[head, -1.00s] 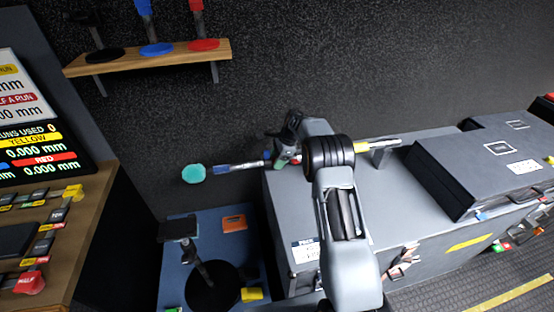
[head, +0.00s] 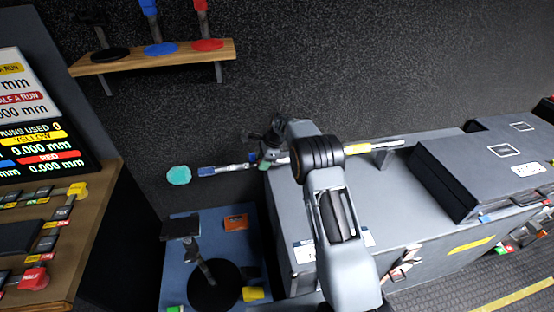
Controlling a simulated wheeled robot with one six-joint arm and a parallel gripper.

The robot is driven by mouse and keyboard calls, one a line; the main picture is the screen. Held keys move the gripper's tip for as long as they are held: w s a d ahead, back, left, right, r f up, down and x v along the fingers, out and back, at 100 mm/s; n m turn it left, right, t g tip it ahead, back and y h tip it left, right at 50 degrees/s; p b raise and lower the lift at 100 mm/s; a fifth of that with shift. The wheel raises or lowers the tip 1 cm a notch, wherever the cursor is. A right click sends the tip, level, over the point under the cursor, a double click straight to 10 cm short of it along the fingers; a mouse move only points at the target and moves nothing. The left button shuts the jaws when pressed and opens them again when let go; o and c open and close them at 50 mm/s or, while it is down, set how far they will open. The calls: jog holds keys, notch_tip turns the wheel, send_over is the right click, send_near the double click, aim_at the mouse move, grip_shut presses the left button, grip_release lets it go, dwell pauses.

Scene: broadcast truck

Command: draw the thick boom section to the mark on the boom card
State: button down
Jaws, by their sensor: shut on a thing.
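The boom lies nearly level across the top of the grey case. Its teal tip (head: 179,175) hangs out past the case's left end. A blue collar (head: 206,171) follows, then a silver section (head: 233,168). A yellow collar (head: 357,149) and a pale rod end (head: 388,144) show right of my arm. My gripper (head: 268,156) is shut on the boom near the case's left edge. My wrist and forearm hide the boom's middle. A white card (head: 304,252) on the case is partly hidden by my arm; I cannot tell whether it is the boom card.
The grey case (head: 410,215) carries a dark lidded box (head: 480,165) at right and a support (head: 383,157) by the rod. A blue stand (head: 180,262) with a black disc is below the tip. A wooden shelf (head: 150,58) is on the wall. A readout board (head: 45,150) stands at left.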

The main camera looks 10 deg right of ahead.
jog(key=a, duration=0.4)
jog(key=shift+a, duration=0.3)
jog(key=c, duration=0.7)
grip_release()
jog(key=shift+d, duration=0.1)
jog(key=v, duration=1.4)
jog(key=shift+f+b, duration=0.1)
jog(key=shift+b, duration=0.3)
